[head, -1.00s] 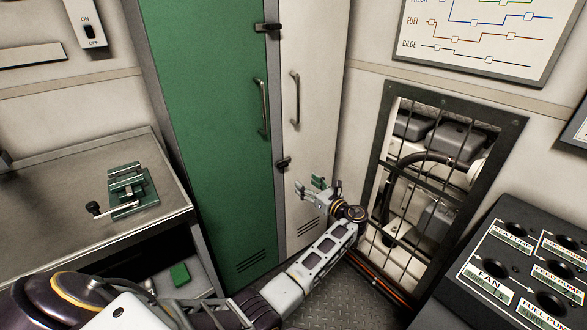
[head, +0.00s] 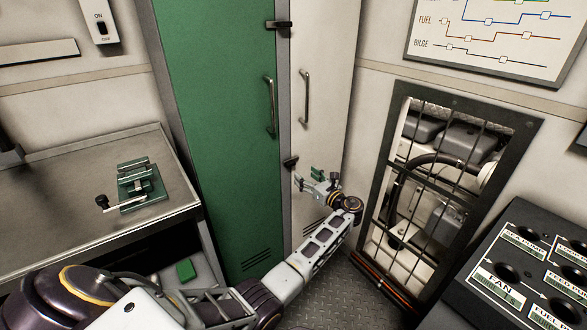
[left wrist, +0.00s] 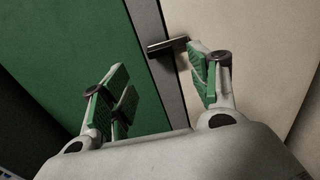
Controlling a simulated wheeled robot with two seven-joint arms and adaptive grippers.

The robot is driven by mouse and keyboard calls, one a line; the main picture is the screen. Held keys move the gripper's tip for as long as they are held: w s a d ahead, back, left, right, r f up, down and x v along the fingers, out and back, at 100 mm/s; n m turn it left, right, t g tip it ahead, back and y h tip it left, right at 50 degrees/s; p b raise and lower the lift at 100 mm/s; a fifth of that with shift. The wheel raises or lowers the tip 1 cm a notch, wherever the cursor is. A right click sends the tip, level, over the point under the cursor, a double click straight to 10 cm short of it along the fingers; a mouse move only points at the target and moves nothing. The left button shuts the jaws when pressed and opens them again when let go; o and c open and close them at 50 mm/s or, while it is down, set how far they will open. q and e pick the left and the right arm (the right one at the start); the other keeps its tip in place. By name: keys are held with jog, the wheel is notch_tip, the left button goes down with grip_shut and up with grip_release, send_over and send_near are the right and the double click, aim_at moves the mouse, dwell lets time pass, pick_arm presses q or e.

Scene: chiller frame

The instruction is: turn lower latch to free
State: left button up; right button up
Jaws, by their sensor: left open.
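The lower latch (head: 290,162) is a small dark bar on the grey strip between the green door (head: 222,130) and the white door (head: 318,110). It lies roughly crosswise in the head view. In the left wrist view the latch (left wrist: 168,46) shows ahead of the fingers, its right end close to the right finger. My left gripper (head: 308,181) is just below and right of the latch, with its green-padded fingers apart and nothing between them. It also shows in the left wrist view (left wrist: 160,85). I cannot tell whether a finger touches the latch. My right gripper is out of view.
An upper latch (head: 278,25) sits higher on the same strip. Door handles (head: 270,107) stick out beside it. A barred opening (head: 388,150) and a switch panel (head: 510,262) stand to the right. A bench (head: 70,205) with a green vise (head: 140,185) is at left.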

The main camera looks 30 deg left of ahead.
aim_at(292, 165)
pick_arm(q)
jog(key=b+x, duration=0.1)
jog(key=x, duration=0.7)
jog(key=shift+w+a, duration=0.1)
jog(key=shift+a, duration=0.05)
jog(key=shift+w+a+b, duration=0.15)
jog(key=shift+a+b, duration=0.15)
jog(key=shift+a, duration=0.1)
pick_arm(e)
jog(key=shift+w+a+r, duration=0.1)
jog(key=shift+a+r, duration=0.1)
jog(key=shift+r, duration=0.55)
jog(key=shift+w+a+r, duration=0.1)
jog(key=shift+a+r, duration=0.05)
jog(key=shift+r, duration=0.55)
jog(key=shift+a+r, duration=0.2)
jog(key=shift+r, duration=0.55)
pick_arm(q)
jog(key=shift+c, duration=0.3)
jog(key=c, duration=1)
